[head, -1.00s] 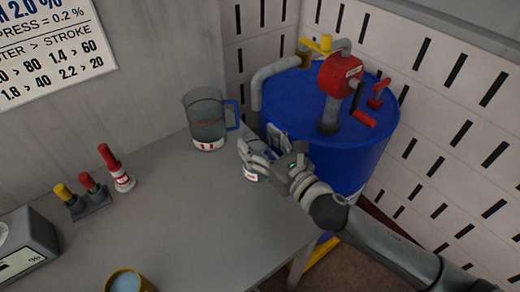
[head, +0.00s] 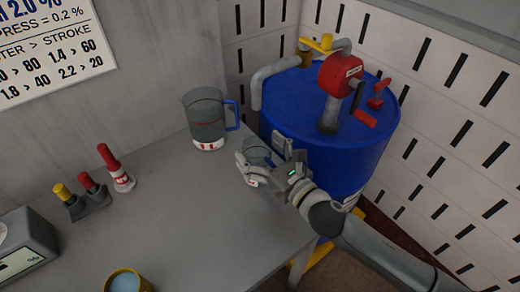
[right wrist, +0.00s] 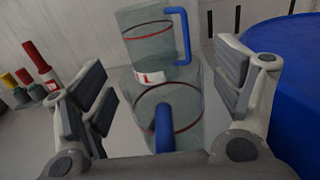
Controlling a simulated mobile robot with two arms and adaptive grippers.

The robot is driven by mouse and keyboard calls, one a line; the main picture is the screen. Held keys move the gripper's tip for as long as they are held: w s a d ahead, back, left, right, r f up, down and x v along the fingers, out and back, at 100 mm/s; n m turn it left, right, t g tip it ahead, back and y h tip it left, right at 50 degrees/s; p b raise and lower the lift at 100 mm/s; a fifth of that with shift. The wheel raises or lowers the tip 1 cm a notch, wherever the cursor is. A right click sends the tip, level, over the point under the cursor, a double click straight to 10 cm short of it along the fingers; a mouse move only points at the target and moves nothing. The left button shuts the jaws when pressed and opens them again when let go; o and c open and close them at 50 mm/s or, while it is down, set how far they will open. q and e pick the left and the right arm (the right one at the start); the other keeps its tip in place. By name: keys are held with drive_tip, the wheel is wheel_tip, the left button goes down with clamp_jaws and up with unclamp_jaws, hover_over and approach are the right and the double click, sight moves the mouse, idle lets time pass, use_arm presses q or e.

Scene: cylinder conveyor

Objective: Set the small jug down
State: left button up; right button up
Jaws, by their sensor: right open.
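The small jug (right wrist: 190,117) is clear, with a red line near its rim and a blue handle, and stands between the open fingers of my right gripper (right wrist: 165,85) in the right wrist view. In the head view, the small jug (head: 257,155) is at the table's right edge, largely hidden by my right gripper (head: 263,160). Clear gaps show between the jug and both fingers. Its base is hidden, so its contact with the table cannot be seen directly. My left gripper is not in view.
A larger clear jug (head: 206,122) with a blue handle stands just behind, also in the wrist view (right wrist: 150,45). A blue drum (head: 345,145) with a red pump is right of the table (head: 190,225). Coloured bottles (head: 120,180) stand left. The table's middle is clear.

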drive_tip(key=shift+r, duration=0.15)
drive_tip(key=shift+s+d, duration=0.15)
drive_tip(key=b+v, duration=0.2)
drive_tip(key=v, duration=0.9)
drive_tip(key=shift+s+d, duration=0.15)
drive_tip(key=shift+s, duration=0.1)
